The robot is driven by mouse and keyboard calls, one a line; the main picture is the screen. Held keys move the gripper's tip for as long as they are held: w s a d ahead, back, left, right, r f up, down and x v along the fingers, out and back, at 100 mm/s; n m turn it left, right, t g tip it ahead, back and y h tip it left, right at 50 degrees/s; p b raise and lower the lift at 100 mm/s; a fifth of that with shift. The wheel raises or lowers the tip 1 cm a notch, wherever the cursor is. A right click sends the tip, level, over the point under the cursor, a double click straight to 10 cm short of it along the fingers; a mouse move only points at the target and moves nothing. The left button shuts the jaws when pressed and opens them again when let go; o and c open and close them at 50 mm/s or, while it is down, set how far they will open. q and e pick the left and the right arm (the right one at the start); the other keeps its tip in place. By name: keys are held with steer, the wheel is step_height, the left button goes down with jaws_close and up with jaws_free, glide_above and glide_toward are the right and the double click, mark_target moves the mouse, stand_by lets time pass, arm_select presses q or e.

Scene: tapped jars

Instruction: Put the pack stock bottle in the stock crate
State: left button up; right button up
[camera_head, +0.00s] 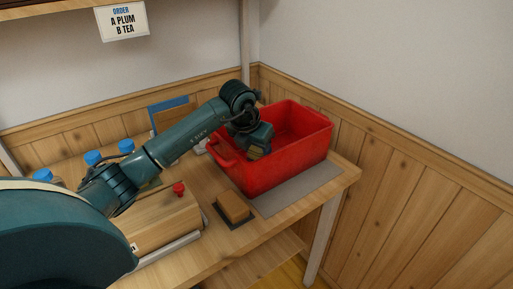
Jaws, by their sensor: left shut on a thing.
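The red stock crate (317,141) stands open at the right end of the wooden table, on a grey mat. My left arm reaches across from the left, and my left gripper (259,152) points down inside the crate, near its left front wall. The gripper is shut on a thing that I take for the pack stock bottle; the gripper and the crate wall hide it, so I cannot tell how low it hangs. Blue-capped bottles (93,157) stand at the back left, partly behind my arm. My right gripper is not in view.
A wooden box with a red knob (179,188) lies in front of my arm. A small brown block (233,206) sits on a dark pad before the crate. A blue-topped board (172,112) stands behind. An order card (123,22) hangs above. Wood panelling closes the right side.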

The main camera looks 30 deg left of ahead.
arm_select(q)
steer(key=o, duration=1.2)
steer(key=shift+f, duration=0.1)
steer(key=v, duration=1.2)
